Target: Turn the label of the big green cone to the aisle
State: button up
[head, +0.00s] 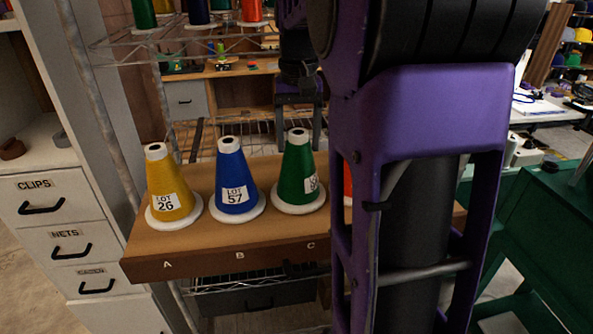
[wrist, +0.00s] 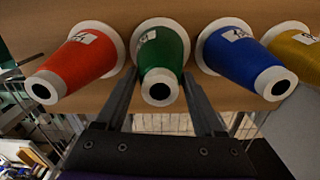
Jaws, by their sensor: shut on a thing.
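The big green cone (head: 298,172) stands upright on a white base on the wooden shelf, above the letter C. Its white label (head: 312,184) sits at its right edge in the head view, turned partly out of sight, while the front shows plain green. In the wrist view the green cone (wrist: 160,62) is between the two dark fingers of my gripper (wrist: 161,74), which is shut on it. Its label (wrist: 148,37) shows at the upper left there. In the head view my wrist is behind the cone; the fingertips are hidden.
A blue cone (head: 232,178) and a yellow cone (head: 169,186) stand left of it, labels facing forward. A red cone (wrist: 78,62) stands on the other side, mostly hidden by my arm in the head view. White drawers (head: 55,215) stand at left.

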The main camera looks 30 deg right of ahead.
jog(key=m, duration=0.9)
jog(key=shift+f, duration=0.2)
dwell(0.4)
jog(key=o, duration=1.3)
jog(key=shift+c, duration=0.2)
notch_tip(320, 180, up, 18)
jog(key=shift+f, duration=0.25)
